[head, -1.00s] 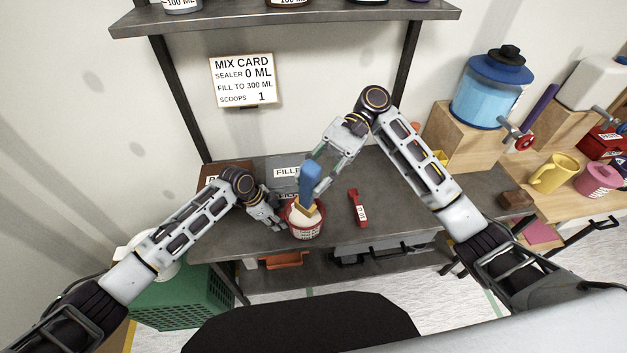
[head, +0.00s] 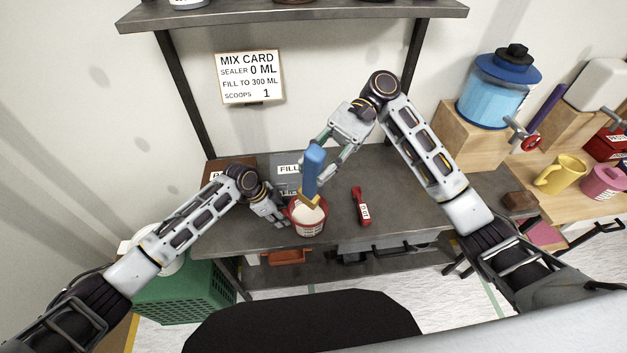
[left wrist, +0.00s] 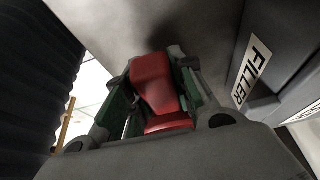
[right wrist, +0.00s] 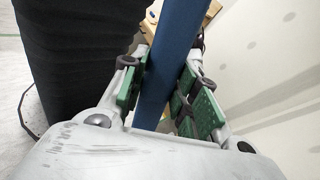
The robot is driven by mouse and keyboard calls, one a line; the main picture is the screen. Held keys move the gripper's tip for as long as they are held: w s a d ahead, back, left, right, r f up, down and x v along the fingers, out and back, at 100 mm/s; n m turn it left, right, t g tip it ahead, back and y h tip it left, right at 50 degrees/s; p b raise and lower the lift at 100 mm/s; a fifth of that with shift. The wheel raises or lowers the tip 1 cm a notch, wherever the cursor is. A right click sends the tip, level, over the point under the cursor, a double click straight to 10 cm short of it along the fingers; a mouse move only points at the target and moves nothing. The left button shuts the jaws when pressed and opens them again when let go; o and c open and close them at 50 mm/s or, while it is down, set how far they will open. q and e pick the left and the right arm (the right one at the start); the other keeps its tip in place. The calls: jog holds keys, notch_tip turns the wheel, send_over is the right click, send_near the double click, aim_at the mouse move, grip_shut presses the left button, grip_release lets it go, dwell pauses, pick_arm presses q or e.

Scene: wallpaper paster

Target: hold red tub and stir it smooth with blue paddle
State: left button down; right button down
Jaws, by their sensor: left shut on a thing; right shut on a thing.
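The red tub (head: 309,230) stands near the front edge of the grey bench, with pale contents inside its rim. My left gripper (head: 281,212) is at its left side. In the left wrist view it is shut on a red part of the tub (left wrist: 155,82), apparently its handle. My right gripper (head: 322,160) is shut on the handle of the blue paddle (head: 313,172), which also shows between the fingers in the right wrist view (right wrist: 172,60). The paddle is nearly upright over the tub, its tan lower end at the opening. Whether that end touches the contents is unclear.
A red scoop-like tool (head: 362,207) lies right of the tub. A grey FILLER bin (head: 285,160) stands behind it. The mix card (head: 250,77) hangs on the wall. A blue water dispenser (head: 493,98) and mugs (head: 562,174) stand at right. Bench right of the tool is clear.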

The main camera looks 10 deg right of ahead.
pick_arm(q)
jog(key=c, duration=1.1)
grip_release()
jog(key=shift+a+r, duration=0.1)
jog(key=shift+r, duration=0.05)
jog(key=v, duration=1.1)
jog(key=shift+a+r, duration=0.2)
jog(key=shift+r, duration=0.05)
jog(key=shift+s, duration=0.1)
